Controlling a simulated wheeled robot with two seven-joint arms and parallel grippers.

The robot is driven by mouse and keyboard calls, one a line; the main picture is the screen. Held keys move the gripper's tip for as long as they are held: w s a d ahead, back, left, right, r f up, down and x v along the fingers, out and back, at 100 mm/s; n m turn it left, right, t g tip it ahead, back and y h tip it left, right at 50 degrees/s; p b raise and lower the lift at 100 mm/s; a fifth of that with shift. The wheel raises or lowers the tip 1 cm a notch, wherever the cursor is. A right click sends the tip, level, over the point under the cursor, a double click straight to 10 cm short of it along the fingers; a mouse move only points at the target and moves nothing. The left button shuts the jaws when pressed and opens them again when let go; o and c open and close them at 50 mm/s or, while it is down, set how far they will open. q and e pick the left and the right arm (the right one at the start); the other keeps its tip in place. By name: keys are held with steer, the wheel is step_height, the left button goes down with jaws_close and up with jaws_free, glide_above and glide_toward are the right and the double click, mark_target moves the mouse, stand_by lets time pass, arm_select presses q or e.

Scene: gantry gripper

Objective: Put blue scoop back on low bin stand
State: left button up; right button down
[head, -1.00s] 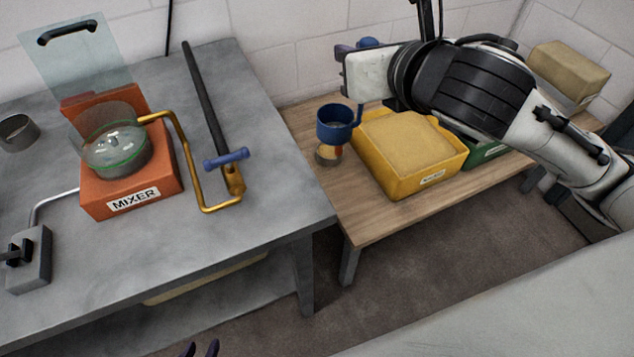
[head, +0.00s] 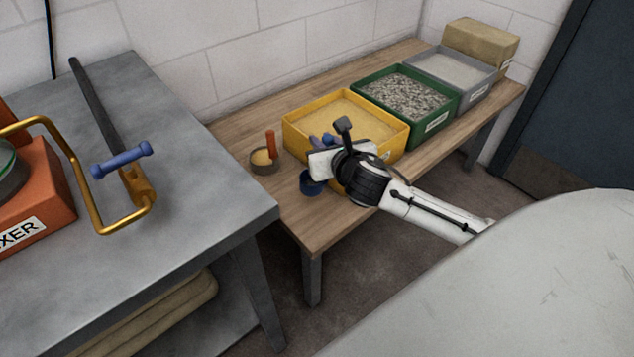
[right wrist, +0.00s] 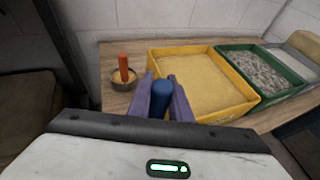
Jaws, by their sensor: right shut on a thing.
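The blue scoop's cup (head: 312,184) shows in the head view just below my right gripper (head: 323,142), over the near left part of the wooden low bin stand (head: 330,226). I cannot tell whether the cup touches the wood. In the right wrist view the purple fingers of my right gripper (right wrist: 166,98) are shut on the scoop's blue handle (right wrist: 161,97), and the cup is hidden. My left gripper is not in view.
A yellow bin of sand (head: 296,135), a green bin of gravel (head: 440,126) and a grey bin (head: 478,93) stand in a row. A small round bowl with an orange handle (head: 264,160) is left of the yellow bin. The grey table (head: 200,190) stands left.

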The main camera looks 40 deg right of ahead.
mark_target(308, 187)
step_height(308, 187, down, 4)
steer(key=shift+f+b, duration=0.2)
steer(key=shift+b, duration=0.3)
step_height(308, 187, down, 2)
steer(key=shift+f+b, duration=0.25)
steer(key=shift+b, duration=0.25)
steer(key=shift+f, duration=0.4)
steer(key=c, duration=1.6)
jaws_free()
steer(key=shift+c, duration=0.2)
